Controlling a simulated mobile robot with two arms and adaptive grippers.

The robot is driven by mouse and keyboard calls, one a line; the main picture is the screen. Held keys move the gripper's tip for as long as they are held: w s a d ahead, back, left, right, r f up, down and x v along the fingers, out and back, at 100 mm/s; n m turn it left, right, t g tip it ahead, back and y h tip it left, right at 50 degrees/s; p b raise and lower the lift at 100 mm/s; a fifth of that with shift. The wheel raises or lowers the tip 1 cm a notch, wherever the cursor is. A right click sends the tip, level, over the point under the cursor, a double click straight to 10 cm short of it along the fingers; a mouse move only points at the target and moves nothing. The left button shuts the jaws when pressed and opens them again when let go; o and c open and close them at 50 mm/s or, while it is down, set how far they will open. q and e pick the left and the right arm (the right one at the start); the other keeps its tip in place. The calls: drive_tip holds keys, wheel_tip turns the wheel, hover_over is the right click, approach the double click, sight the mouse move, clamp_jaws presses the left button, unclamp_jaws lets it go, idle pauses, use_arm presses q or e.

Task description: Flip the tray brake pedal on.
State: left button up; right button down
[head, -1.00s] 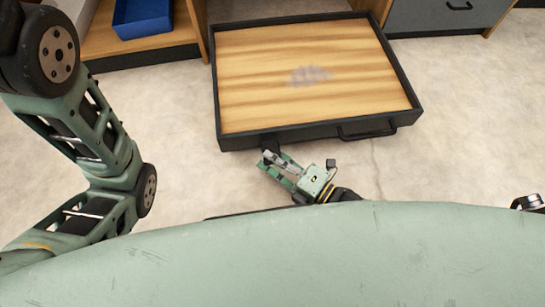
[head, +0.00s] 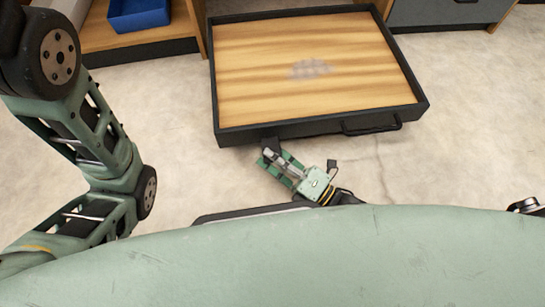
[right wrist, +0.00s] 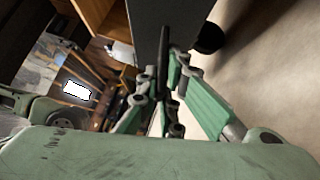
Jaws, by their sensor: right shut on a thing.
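The tray (head: 222,131) is a wide, shallow tray with a wooden bottom and a dark rim, standing out over the floor. The brake pedal (head: 270,143) seems to be the small black piece at the tray's front edge, left of the handle. My right gripper (head: 268,153) is at this piece, below the front rim, with its fingers shut on it. In the right wrist view a thin black piece (right wrist: 163,68) stands between the fingers, in front of a dark panel. The fingers partly hide the pedal, so its tilt is unclear. My left gripper is out of view.
A black handle (head: 371,124) sticks out of the tray's front, right of the gripper. A blue bin (head: 138,14) sits on a wooden shelf at upper left. A grey drawer front (head: 440,12) is at upper right. The floor (head: 450,120) right of the tray is clear.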

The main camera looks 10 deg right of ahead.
drive_tip(key=c, duration=1.9)
unclamp_jaws()
